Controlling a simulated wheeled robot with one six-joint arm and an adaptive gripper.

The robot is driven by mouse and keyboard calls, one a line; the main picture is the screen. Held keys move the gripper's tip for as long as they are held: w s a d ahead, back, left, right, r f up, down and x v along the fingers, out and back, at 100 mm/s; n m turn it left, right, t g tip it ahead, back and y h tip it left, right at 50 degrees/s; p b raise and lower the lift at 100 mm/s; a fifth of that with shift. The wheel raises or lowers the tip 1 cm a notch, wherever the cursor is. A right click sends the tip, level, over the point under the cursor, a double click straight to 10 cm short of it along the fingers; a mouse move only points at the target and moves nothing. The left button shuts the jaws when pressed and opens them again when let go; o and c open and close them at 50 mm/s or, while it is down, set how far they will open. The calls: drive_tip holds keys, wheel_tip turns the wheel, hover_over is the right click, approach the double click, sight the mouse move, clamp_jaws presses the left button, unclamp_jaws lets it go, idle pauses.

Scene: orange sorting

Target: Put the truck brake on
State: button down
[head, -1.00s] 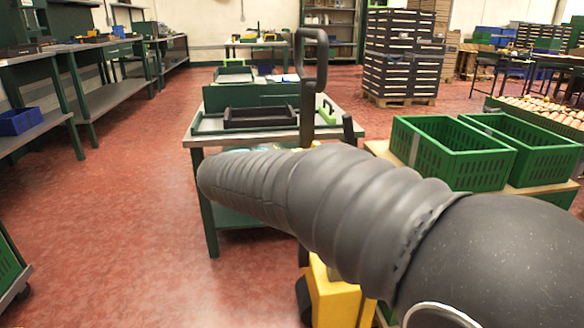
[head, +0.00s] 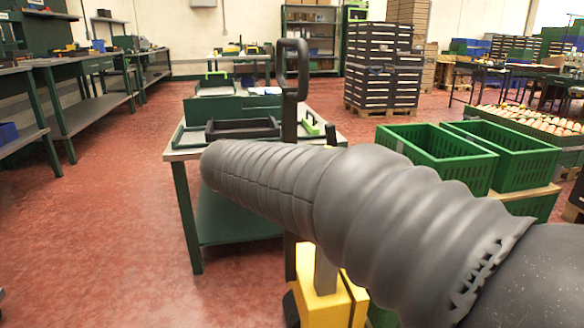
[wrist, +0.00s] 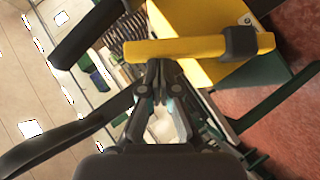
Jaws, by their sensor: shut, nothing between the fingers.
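The truck shows in the head view as a yellow body (head: 330,300) with a dark upright post and a looped black handle (head: 293,68), partly hidden behind my grey sleeved arm. In the wrist view its yellow part (wrist: 190,48) lies right in front of my fingers, a bar with a black block (wrist: 240,43) at its right end. I cannot tell which part is the brake. My gripper (wrist: 159,68) is shut and empty, its fingertips just below the yellow bar in the picture. I cannot tell whether they touch it. In the head view my gripper is hidden.
A green-legged table (head: 185,215) with a black tray (head: 242,128) stands beyond the truck. Green crates (head: 440,150) sit on a stand at the right. Stacked dark crates (head: 382,75) stand behind. Red floor is open at the left.

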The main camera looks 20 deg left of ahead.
drive_tip(key=shift+d, duration=0.1)
drive_tip(key=a+p+v, duration=0.1)
drive_tip(key=a+v, duration=0.2)
drive_tip(key=v, duration=1)
drive_tip(key=shift+w+r+p, duration=0.3)
drive_tip(key=shift+w+p, duration=0.05)
drive_tip(key=shift+w, duration=0.15)
